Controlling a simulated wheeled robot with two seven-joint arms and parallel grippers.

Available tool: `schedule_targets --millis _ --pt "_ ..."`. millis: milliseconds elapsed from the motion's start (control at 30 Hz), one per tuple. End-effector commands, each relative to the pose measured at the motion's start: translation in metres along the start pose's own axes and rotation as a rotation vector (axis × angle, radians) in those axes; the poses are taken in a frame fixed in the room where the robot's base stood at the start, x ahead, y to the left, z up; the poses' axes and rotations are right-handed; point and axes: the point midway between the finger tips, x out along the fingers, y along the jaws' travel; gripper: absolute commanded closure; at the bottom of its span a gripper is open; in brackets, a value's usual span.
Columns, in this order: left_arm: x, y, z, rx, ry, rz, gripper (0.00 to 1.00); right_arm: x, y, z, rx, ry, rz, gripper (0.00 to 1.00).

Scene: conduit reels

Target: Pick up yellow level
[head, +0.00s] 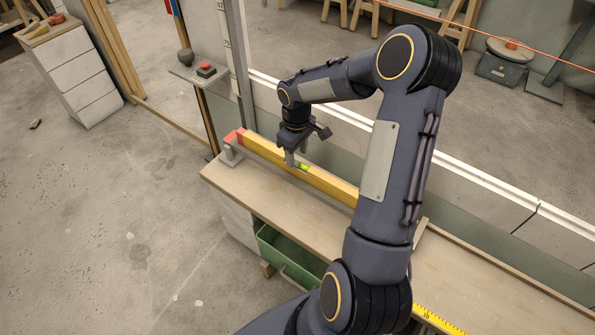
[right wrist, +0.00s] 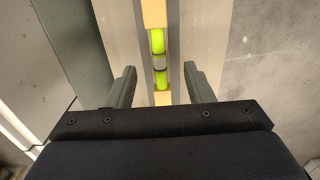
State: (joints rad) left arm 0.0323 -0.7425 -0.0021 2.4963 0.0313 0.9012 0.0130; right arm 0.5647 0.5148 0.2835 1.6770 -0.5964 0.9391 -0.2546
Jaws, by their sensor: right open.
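The yellow level (head: 333,185) is a long yellow bar with a red end, lying along the wooden bench. Its far end rests at a grey bracket, and my arm hides part of its near length. My right gripper (head: 294,160) is over the level, beside its green vial. In the right wrist view the level's bright green vial (right wrist: 158,42) runs between the two open fingers of my right gripper (right wrist: 158,85). There is a gap on both sides, and neither finger appears to touch it. My left gripper is not in view.
The wooden bench (head: 232,180) has a green drawer (head: 283,262) open below it. A yellow tape measure strip (head: 437,320) lies at the near right. A low white wall (head: 475,185) runs behind the bench. A small shelf (head: 200,76) holds a red button.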

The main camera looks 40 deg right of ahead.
Motion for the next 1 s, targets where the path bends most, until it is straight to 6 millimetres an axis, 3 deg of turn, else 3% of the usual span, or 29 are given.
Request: schedule_targets --millis 433,700,1000 --pt "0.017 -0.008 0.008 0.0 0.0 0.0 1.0 0.056 0.0 0.002 0.001 0.0 -0.003 0.53" --pt "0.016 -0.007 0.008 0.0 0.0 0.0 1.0 0.06 0.0 0.002 0.001 0.0 -0.001 0.53" --pt "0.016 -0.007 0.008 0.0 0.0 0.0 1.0 0.06 0.0 0.002 0.001 0.0 -0.001 0.92"
